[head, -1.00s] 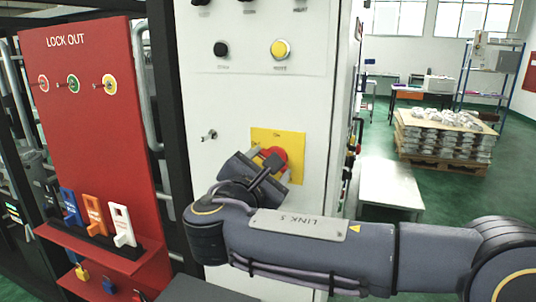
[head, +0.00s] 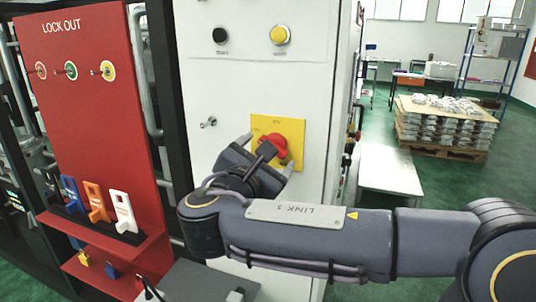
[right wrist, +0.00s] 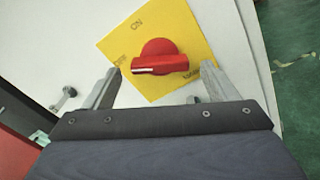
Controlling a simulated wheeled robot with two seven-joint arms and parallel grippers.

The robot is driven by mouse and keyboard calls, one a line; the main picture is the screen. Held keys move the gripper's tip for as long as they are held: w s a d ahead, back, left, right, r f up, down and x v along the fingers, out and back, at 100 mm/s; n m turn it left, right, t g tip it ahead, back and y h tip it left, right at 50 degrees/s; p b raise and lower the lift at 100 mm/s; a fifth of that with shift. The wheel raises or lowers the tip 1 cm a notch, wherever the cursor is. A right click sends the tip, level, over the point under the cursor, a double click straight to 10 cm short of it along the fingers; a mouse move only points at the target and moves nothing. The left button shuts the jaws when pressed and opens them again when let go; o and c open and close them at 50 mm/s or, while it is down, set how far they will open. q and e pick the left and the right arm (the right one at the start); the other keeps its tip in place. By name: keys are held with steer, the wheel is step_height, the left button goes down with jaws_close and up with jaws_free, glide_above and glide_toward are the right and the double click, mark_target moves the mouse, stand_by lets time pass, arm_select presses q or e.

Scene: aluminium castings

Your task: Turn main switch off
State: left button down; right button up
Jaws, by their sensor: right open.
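The main switch is a red rotary knob (head: 274,145) on a yellow plate (head: 295,128) on the pale cabinet front. In the right wrist view the red knob (right wrist: 160,58) has its grip bar lying nearly level across the picture, with a light mark near its left end. The word ON shows above it on the yellow plate (right wrist: 185,25); other lettering is partly hidden or too small. My right gripper (right wrist: 160,70) is open, its fingers on either side of the knob with gaps visible. In the head view my right gripper (head: 267,154) partly covers the plate. My left gripper is out of view.
A red lock-out board (head: 90,130) with tags and padlocks stands left of the cabinet. A black button (head: 220,36) and a yellow button (head: 281,35) sit above the switch. A small metal latch (head: 209,122) protrudes left of the plate. A low table (head: 390,175) stands right.

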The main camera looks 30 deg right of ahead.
steer(key=b+v, duration=0.1)
steer(key=v, duration=0.5)
steer(key=shift+s+a, duration=0.2)
steer(key=shift+s, duration=0.05)
